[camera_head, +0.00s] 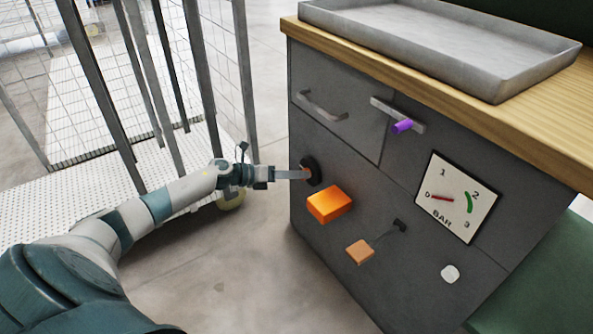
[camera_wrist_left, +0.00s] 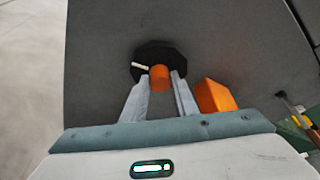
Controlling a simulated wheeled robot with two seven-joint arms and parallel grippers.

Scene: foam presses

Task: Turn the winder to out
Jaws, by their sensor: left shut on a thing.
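The winder looks to be the round orange knob (camera_wrist_left: 160,78) on a black disc (camera_wrist_left: 143,52), set in the cabinet's grey front. The disc also shows in the head view (camera_head: 314,172), partly hidden by my fingers. A short white mark on the disc points left in the left wrist view. My left gripper (camera_head: 303,174) reaches the disc from the left and is shut on the knob, with one finger on each side, as the left wrist view (camera_wrist_left: 160,85) shows. No "out" label is readable. My right gripper is not in view.
A bright orange block (camera_head: 329,204) sticks out close beside the knob. A metal tray (camera_head: 440,50) lies on top. Wire fencing (camera_head: 215,75) stands behind my arm.

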